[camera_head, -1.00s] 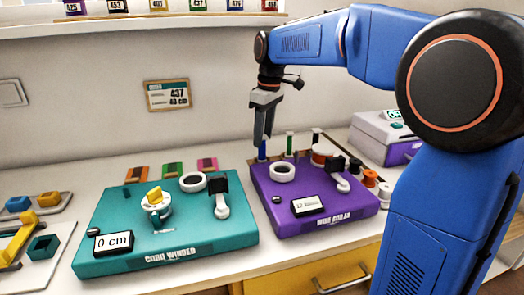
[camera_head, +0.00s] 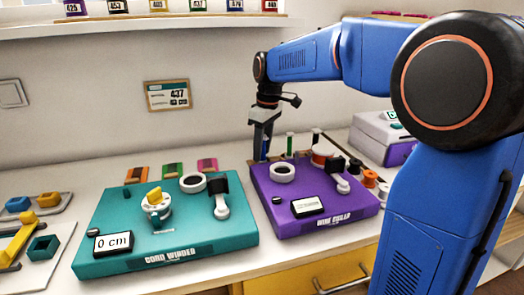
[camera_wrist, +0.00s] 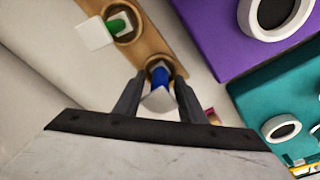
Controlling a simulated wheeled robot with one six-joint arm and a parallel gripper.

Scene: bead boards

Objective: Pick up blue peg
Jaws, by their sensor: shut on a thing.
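The blue peg (camera_wrist: 160,78) is between the two fingers of my gripper (camera_wrist: 159,84) in the wrist view, with a white end facing the camera. My gripper is shut on it. The peg stands at a round hole in a wooden rack (camera_wrist: 150,46); whether it still sits in the hole cannot be told. In the head view my gripper (camera_head: 261,156) points down at the left end of the rack, behind the purple board (camera_head: 262,196). There the fingers largely hide the peg.
A green peg (camera_head: 290,144) stands just right of my gripper, in the rack in the wrist view (camera_wrist: 116,25). A dark-topped peg (camera_head: 316,136) is farther right. The teal cord winder (camera_head: 120,240) lies left, and a grey box (camera_head: 378,136) stands right. The wall is close behind.

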